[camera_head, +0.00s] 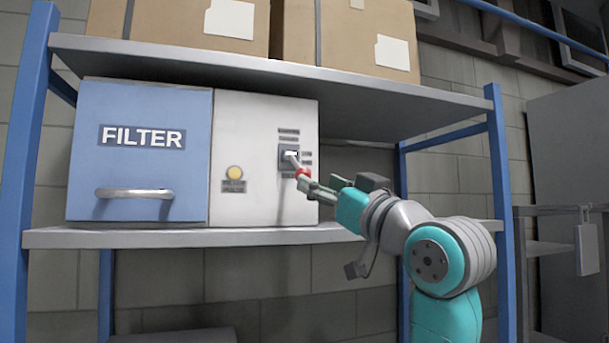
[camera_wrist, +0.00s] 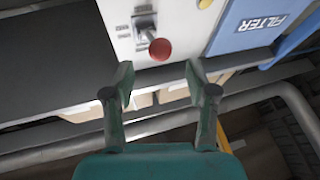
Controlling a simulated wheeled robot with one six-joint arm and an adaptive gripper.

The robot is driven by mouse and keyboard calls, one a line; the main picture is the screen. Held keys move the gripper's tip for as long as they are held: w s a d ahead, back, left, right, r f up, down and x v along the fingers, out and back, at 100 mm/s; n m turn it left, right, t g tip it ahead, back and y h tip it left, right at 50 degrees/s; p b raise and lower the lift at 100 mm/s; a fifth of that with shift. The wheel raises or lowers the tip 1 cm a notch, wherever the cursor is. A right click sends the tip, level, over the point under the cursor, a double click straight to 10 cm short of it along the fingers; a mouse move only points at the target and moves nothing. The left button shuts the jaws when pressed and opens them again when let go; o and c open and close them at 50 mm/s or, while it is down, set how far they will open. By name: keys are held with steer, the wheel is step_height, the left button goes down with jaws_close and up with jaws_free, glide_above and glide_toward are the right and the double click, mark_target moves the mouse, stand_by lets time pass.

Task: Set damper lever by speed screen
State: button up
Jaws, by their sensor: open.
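The damper lever (camera_head: 291,157) stands out from a dark plate on the white panel of the box on the shelf. Its red knob (camera_head: 303,173) points down and to the right in the head view. Small labels surround the plate, too small to read. In the wrist view the red knob (camera_wrist: 160,49) lies just beyond the fingertips, about midway between them. My gripper (camera_head: 318,187) is open and empty, reaching the knob from the right; it also shows in the wrist view (camera_wrist: 160,74). I cannot tell whether a finger touches the knob. No speed screen is recognisable.
A blue FILTER door (camera_head: 140,170) with a grey handle (camera_head: 134,193) is left of the panel. A yellow button (camera_head: 234,172) sits on the panel. The upper shelf (camera_head: 250,70) holds cardboard boxes. A blue post (camera_head: 503,210) stands right of my arm.

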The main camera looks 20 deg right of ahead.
mark_target(303, 171)
steer(key=x, duration=0.6)
steer(key=shift+w+a+r, duration=0.1)
steer(key=shift+w, duration=0.1)
jaws_close()
